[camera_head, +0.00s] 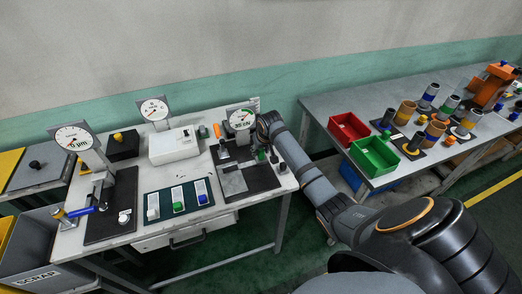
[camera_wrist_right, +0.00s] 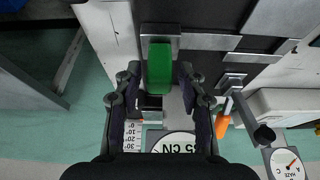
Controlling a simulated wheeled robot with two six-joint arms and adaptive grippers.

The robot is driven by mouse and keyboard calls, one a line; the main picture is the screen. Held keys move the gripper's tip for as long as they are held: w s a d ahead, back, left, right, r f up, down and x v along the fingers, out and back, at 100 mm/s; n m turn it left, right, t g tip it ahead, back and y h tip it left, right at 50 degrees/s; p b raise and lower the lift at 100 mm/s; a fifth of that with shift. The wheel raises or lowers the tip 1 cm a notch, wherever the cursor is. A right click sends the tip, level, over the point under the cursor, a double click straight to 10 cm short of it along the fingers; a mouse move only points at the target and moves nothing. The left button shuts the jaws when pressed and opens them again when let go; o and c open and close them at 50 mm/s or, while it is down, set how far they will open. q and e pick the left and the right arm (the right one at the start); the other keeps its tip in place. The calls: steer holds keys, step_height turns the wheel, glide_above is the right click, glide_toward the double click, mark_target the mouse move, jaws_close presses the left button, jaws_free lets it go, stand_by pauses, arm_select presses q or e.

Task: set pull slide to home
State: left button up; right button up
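The pull slide's green handle (camera_head: 261,155) stands at the right side of the black plate (camera_head: 262,180) on the white table, near the gauge (camera_head: 241,119). In the right wrist view the green handle (camera_wrist_right: 160,68) sits upright in the picture, between my right gripper's fingers (camera_wrist_right: 160,80). A gap shows on each side of it, so the fingers are open around it and not visibly touching. In the head view my right gripper (camera_head: 267,138) is small and partly hidden by its own arm. My left gripper is in neither view.
Left of the slide are a white box (camera_head: 173,146), a dark tray (camera_head: 180,201) with coloured-knob switches and another gauge (camera_head: 153,108). A blue-handled lever station (camera_head: 85,210) stands farther left. Red (camera_head: 348,129) and green (camera_head: 374,156) bins stand on the right table.

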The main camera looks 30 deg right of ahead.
jaws_close()
steer(key=p, duration=0.3)
glide_above(245, 164)
steer(key=shift+s+d+r, duration=0.1)
steer(key=shift+s+d, duration=0.15)
steer(key=shift+d, duration=0.1)
steer(key=shift+a, duration=0.25)
steer(key=shift+d, duration=0.15)
jaws_free()
steer(key=shift+o, duration=1.4)
steer(key=shift+w+a, duration=0.1)
steer(key=shift+a, duration=0.15)
